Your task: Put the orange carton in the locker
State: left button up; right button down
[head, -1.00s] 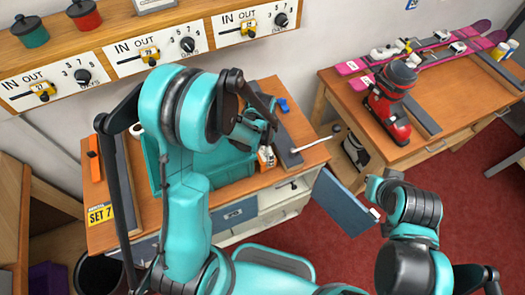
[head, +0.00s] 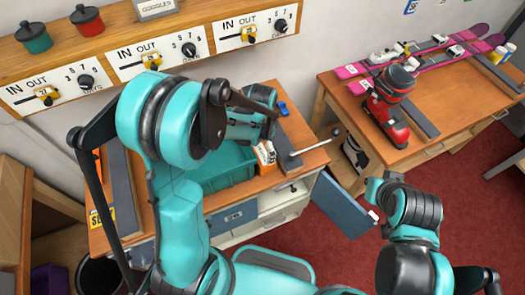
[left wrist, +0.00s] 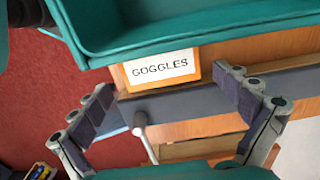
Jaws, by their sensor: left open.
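The orange carton (head: 265,153) stands on the left bench at the right end of a teal bin. In the left wrist view the carton (left wrist: 160,68) shows a white label reading GOGGLES. My left gripper (left wrist: 165,83) is open, its fingers spread to either side of the carton's near edge, with nothing held; whether they touch it I cannot tell. A blue door (head: 345,205) stands open at the bench's right front corner, probably the locker's; the inside is mostly out of sight.
The teal bin (head: 225,178) sits close to the carton. A rod with a ball end (head: 310,147) sticks out at the bench's right. The right bench holds a red ski boot (head: 390,105) and pink skis (head: 380,66). Red floor lies between.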

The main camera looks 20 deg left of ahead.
pick_arm(q)
jog(key=s+a+r+n+t+p, duration=0.1)
jog(key=s+a+r+n+t, duration=0.1)
jog(key=s+r+n+t, duration=0.5)
jog(key=s+a+r+n, duration=0.1)
jog(key=s+r+n, duration=0.3)
jog(key=r, duration=0.7)
jog(key=m+g+h+b, duration=0.1)
jog(key=m+g+b, duration=0.5)
jog(key=m+b, duration=0.35)
send_over(262, 154)
jog(key=p, duration=0.1)
jog(key=shift+m, duration=0.45)
notch_tip(262, 154, down, 16)
jog(key=shift+s+a+f, duration=0.1)
jog(key=shift+s+f, duration=0.05)
jog(key=shift+f, duration=0.1)
jog(key=shift+f+m, duration=0.3)
jog(key=shift+f, duration=0.35)
jog(key=f, duration=0.1)
jog(key=f+b, duration=0.1)
jog(key=shift+w+d+f, duration=0.2)
jog(key=shift+f, duration=0.1)
notch_tip(262, 154, down, 5)
jog(key=b, duration=0.2)
jog(key=shift+b, duration=0.35)
